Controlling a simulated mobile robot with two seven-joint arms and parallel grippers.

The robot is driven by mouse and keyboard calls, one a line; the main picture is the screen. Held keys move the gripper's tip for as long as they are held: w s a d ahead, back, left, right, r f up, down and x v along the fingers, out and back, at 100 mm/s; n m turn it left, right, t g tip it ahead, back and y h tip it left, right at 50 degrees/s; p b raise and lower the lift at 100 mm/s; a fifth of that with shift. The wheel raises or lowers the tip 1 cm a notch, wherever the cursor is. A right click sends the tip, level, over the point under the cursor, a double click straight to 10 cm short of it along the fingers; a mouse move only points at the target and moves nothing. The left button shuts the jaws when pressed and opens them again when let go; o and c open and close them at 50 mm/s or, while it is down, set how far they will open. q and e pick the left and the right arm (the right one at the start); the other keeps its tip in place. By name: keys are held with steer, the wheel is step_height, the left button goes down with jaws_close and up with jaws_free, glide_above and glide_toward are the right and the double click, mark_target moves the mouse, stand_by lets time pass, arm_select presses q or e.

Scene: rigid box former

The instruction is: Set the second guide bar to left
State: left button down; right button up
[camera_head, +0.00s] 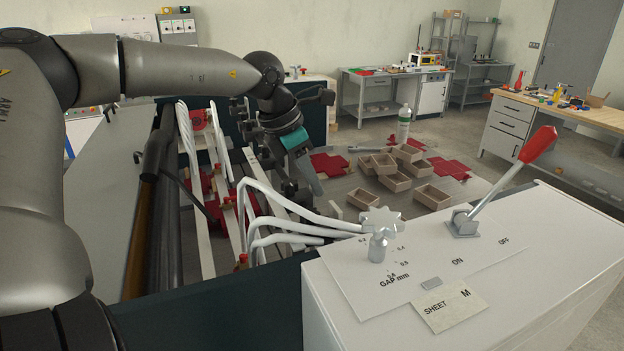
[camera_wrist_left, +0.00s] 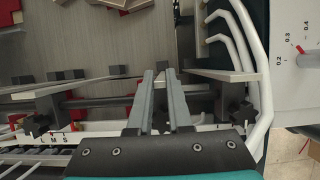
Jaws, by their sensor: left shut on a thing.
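My left gripper (camera_head: 312,186) reaches down into the box former, among its rails and bars. In the left wrist view its two grey fingers (camera_wrist_left: 165,92) are close together and shut on a small dark part, seemingly a knob (camera_wrist_left: 160,122), mostly hidden between them. One pale guide bar (camera_wrist_left: 95,82) lies to the left of the fingers and another pale bar (camera_wrist_left: 222,76) to the right. Dark star knobs show at the left (camera_wrist_left: 36,125) and at the right (camera_wrist_left: 241,115). A pale scale strip (camera_wrist_left: 62,140) carries the letters L, M and S. My right gripper is not in view.
Curved white tubes (camera_head: 282,226) stand close to the left gripper. A white control cabinet (camera_head: 540,250) with a red-handled lever (camera_head: 510,172) and a star dial (camera_head: 382,220) is at the front right. Wooden trays (camera_head: 392,178) and red flat sheets (camera_head: 450,168) lie beyond.

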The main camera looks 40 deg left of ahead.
arm_select(q)
steer(key=shift+d, duration=0.1)
stand_by(0.7)
steer(key=shift+s+d+b, duration=0.1)
steer(key=shift+d+b, duration=0.1)
steer(key=shift+b, duration=0.2)
steer(key=d+b, duration=0.1)
steer(key=s+d+b, duration=0.2)
steer(key=d, duration=0.1)
steer(key=c, duration=0.8)
jaws_free()
steer(key=shift+c, duration=0.2)
steer(key=shift+s, duration=0.1)
